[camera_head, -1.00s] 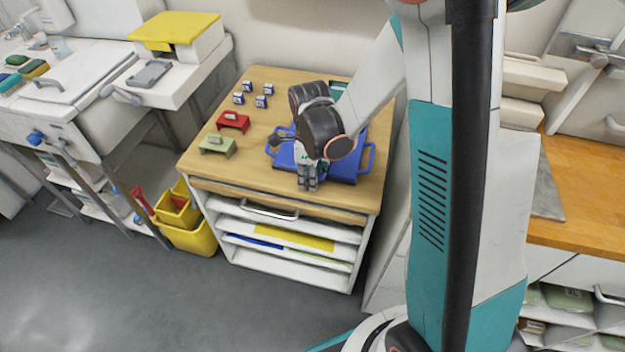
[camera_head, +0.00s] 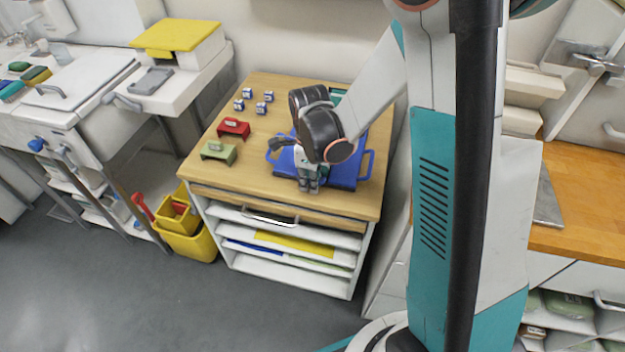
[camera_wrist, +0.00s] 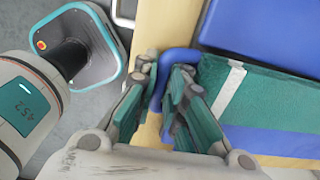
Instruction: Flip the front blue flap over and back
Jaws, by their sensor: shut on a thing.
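The blue folding board (camera_head: 345,180) lies near the front right of the wooden table top, with loop handles at its left and right sides. My gripper (camera_head: 308,188) is at its front edge, fingers pointing down. In the wrist view my gripper (camera_wrist: 163,82) is shut on a rounded blue handle (camera_wrist: 176,58), which appears to belong to the front blue flap. Green cloth (camera_wrist: 275,98) with a white stripe lies on the board beside the fingers. Another blue panel (camera_wrist: 265,30) shows at the upper right. My arm hides much of the board in the head view.
A red stand (camera_head: 234,127) and a green stand (camera_head: 218,152) are on the table to the left. Several small blue-and-white boxes (camera_head: 262,108) stand behind them. Open shelves (camera_head: 290,262) are below the table top. The table's front left is clear.

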